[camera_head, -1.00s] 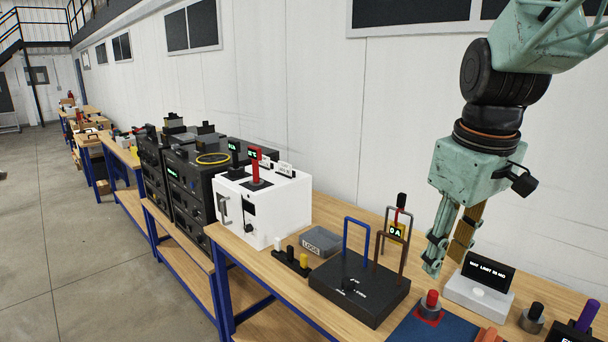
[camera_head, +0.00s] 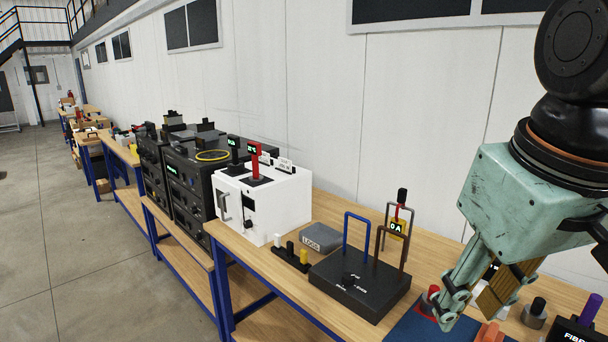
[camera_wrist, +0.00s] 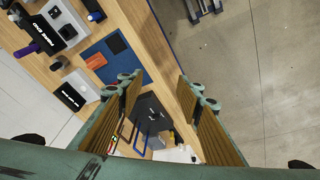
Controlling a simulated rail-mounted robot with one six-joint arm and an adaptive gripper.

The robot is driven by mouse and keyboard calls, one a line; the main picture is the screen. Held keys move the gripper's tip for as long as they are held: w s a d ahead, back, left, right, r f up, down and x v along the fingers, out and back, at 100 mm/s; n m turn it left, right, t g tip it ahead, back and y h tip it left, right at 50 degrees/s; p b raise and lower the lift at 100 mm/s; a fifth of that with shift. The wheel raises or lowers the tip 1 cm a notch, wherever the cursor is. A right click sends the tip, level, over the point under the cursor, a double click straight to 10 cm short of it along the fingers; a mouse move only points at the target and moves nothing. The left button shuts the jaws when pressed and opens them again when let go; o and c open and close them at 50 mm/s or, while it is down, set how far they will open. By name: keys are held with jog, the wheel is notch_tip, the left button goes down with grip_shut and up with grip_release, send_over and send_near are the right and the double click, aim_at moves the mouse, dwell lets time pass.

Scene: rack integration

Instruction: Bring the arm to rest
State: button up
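My gripper (camera_head: 468,312) is at the right of the head view, pointing down over the bench, in front of the blue mat. In the wrist view its two wood-coloured finger pads (camera_wrist: 158,90) stand well apart with nothing between them. The gripper looks open and empty. Through the gap I see the bench's front edge and part of a black box. The upper part of my arm runs out of the head view at the top right.
A dark display on a white base (camera_wrist: 72,97) shows in the wrist view. Open floor (camera_wrist: 255,60) lies beyond the bench edge.

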jog(key=s+a+f+m, duration=0.1)
jog(key=s+f+m, duration=0.1)
jog(key=s, duration=0.6)
jog(key=shift+a+t+b, duration=0.2)
jog(key=shift+t+b, duration=0.1)
jog(key=shift+b, duration=0.15)
jog(key=shift+d, duration=0.15)
